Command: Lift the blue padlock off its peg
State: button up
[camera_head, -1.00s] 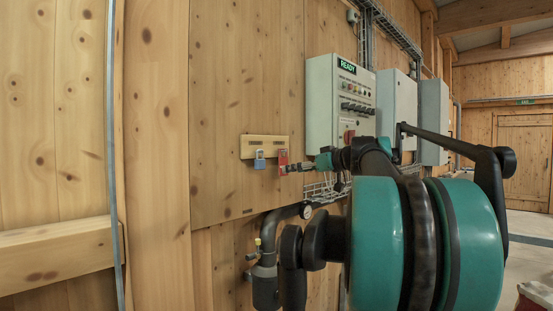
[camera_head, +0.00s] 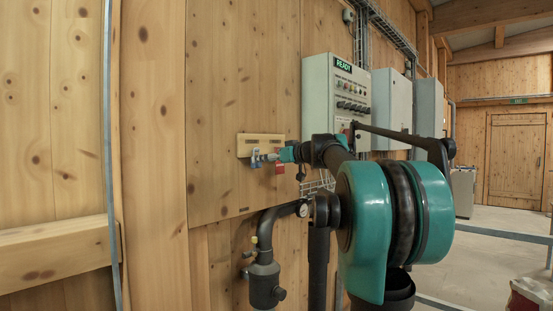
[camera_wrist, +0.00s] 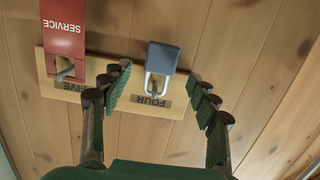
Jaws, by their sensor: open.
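The blue padlock (camera_head: 255,161) hangs on a small wooden board (camera_head: 260,138) on the wall, partly hidden by my gripper (camera_head: 267,157) in the head view. In the wrist view, which shows the board upside down, the blue padlock (camera_wrist: 164,56) has its pale shackle around a peg (camera_wrist: 152,83) by the label "FOUR". My gripper (camera_wrist: 158,82) is open, with one finger on each side of the padlock. A gap shows between each finger and the padlock; I see no contact.
A grey control box (camera_head: 345,95) is on the wall to the right. Dark pipework (camera_head: 264,270) stands below the board.

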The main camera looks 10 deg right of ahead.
jog(key=shift+x, duration=2.55)
jog(key=shift+c, duration=0.2)
jog(key=c, duration=1.2)
jog(key=shift+c, duration=0.2)
jog(key=shift+r, duration=0.25)
